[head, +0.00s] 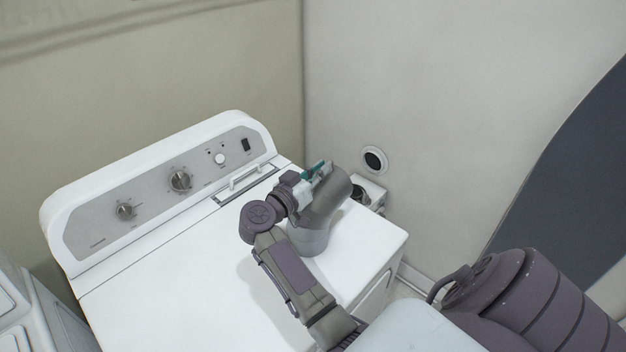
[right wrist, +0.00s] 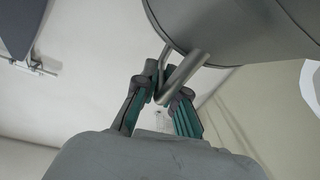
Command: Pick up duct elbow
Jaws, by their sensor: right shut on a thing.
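The duct elbow (head: 316,225) is a grey bent pipe, upright on or just above the right end of the white machine's top; I cannot tell if it touches. Its upper part tilts to the right. My right gripper (head: 313,172) is at its upper side, with teal finger pads showing. In the right wrist view, the gripper (right wrist: 167,88) is shut on a bar-like grey handle (right wrist: 186,76) of the elbow, whose grey body (right wrist: 235,30) fills the upper right. The far side of the elbow is hidden. My left gripper is not in view.
The white machine (head: 170,285) has a control panel with knobs (head: 180,180) along its back. A round wall vent (head: 374,159) is behind the elbow, with a small white box (head: 372,190) below it. The left part of the machine's top is clear.

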